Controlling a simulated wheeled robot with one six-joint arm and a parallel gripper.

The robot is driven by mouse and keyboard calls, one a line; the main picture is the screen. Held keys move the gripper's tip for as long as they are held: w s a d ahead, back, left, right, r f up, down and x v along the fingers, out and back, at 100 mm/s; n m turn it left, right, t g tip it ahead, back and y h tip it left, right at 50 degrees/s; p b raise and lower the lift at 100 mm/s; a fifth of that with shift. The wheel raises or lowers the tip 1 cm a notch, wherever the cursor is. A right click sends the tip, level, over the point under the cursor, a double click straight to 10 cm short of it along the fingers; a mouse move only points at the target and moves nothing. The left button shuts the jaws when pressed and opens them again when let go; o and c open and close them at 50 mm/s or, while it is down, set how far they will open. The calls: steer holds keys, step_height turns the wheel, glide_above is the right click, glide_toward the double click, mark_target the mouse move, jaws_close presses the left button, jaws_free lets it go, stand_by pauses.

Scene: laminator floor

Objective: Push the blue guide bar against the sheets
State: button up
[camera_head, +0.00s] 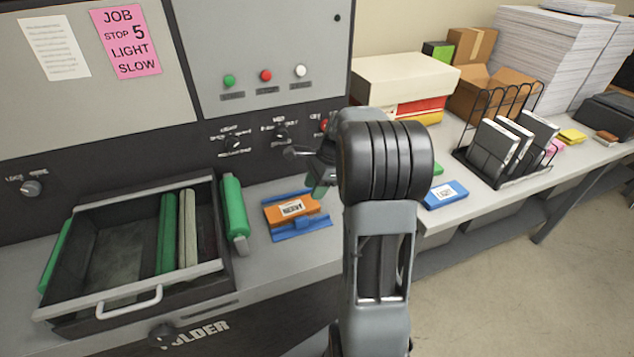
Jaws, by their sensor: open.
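My gripper (322,176) hangs over the machine's front ledge, just right of and above an orange block labelled HEAVY. My own wrist hides most of it, and the fingers show only in part. It appears empty. A blue piece (303,229) with a raised middle lies flat along the front of the orange block; it may be the guide bar, but I cannot tell for sure. The gripper is apart from it. The orange block (291,209) lies between blue strips. I cannot make out any sheets beside the blue piece; my arm hides part of the ledge.
An open drawer (97,302) with a green bar (167,233) and pale bars stands left. A blue LIGHT block (446,194), a wire rack (507,177) and paper stacks (552,52) are on the right bench. Control knobs line the panel behind.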

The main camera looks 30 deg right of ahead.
steer(key=shift+v, duration=0.95)
steer(key=shift+c, duration=0.2)
